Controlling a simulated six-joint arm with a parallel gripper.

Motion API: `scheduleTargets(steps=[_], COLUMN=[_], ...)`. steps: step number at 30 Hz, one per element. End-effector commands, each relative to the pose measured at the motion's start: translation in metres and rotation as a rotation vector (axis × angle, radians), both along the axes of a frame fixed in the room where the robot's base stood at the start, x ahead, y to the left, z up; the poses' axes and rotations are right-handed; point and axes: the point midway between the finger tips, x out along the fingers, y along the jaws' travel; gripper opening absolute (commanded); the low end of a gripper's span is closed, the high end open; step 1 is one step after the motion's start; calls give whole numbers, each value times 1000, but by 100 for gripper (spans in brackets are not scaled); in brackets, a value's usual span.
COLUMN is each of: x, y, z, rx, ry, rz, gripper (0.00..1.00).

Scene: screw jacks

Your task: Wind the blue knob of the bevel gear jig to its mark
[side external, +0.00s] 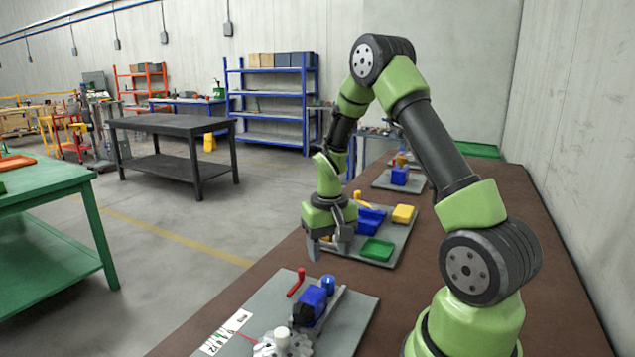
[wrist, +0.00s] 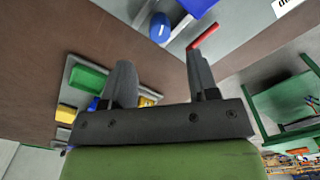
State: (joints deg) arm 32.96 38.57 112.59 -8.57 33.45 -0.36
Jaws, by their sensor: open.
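The bevel gear jig is a grey plate (side external: 358,308) at the front of the brown bench, bearing a blue block (side external: 311,303) and pale toothed gears (side external: 283,345). Its blue knob (side external: 328,283) stands upright behind the block; it also shows in the wrist view (wrist: 160,27), near the top. My gripper (side external: 328,248) is open and empty, above and behind the jig, apart from the knob (wrist: 162,72).
Behind, another plate (side external: 398,243) holds blue blocks, a green tray (side external: 377,250) and a yellow block (side external: 404,214). Brown bench shows between the plates.

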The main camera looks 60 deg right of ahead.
Motion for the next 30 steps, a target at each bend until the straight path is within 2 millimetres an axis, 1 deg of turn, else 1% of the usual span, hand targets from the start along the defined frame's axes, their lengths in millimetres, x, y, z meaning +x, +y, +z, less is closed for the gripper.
scheduleTargets(steps=[1,3,10,16,23,30], x=[1,1,6,4,-6,-24], y=[-1,-1,27,53,84,116], z=[12,27,68,101,136,165], rx=[-5,-4,-28,-42,-47,-40], ry=[-7,-7,-85,-160,-253,-353], rz=[1,0,44,80,126,178], gripper=[54,54,54,54,54,54])
